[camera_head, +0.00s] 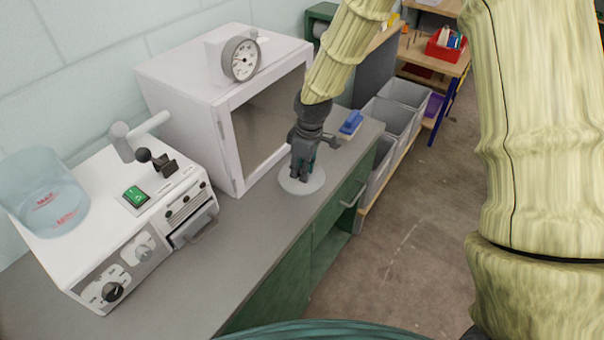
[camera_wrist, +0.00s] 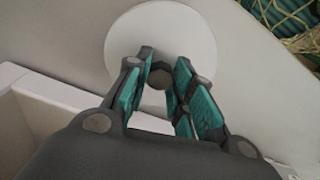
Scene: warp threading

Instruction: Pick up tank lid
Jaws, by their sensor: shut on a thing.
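The tank lid is a round white disc (camera_head: 301,184) on the grey counter, close to the counter's front edge. In the wrist view the disc (camera_wrist: 196,40) has a small dark knob (camera_wrist: 158,78) at its centre. My gripper (camera_head: 301,174) points down over the lid, with its fingers closed around the knob. In the wrist view the teal-padded fingers (camera_wrist: 162,84) stand on both sides of the knob. I cannot tell whether the lid is clear of the counter. The clear tank (camera_head: 44,192) with red markings sits on the white machine at the left.
A white cabinet (camera_head: 185,110) with a dial gauge (camera_head: 241,59) and an open front stands behind my gripper. A blue item (camera_head: 351,122) lies on the counter to the right. The white machine (camera_head: 90,235) fills the left. Grey bins (camera_head: 392,120) stand beyond the counter.

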